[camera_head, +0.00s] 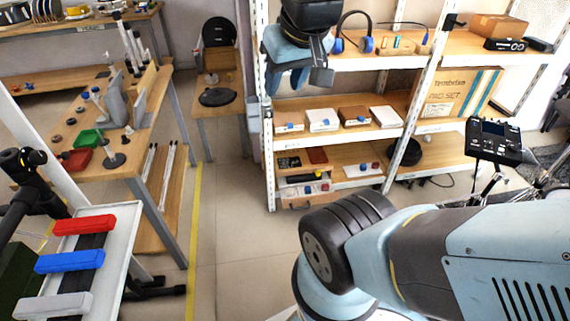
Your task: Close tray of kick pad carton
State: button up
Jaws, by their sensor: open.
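On the lower shelf at left, a low box-like unit (305,190) has a pale front section holding small red and blue pieces. I cannot tell whether that section is a tray. My gripper (297,77) hangs at the top centre, in front of the shelf rack. It is open, with nothing visible between its fingers.
The shelf rack (410,138) has white uprights and holds several small boxes. A workbench (135,155) stands at left, with a white tray of coloured bars (82,225) nearer. A pad controller (497,140) stands at right. Floor (228,200) is clear between bench and rack.

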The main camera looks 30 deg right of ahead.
aim_at(297, 183)
jog(key=u, duration=0.5)
jog(key=k, duration=1.45)
jog(key=z, duration=0.65)
jog(key=i, duration=1)
jog(key=u, duration=0.1)
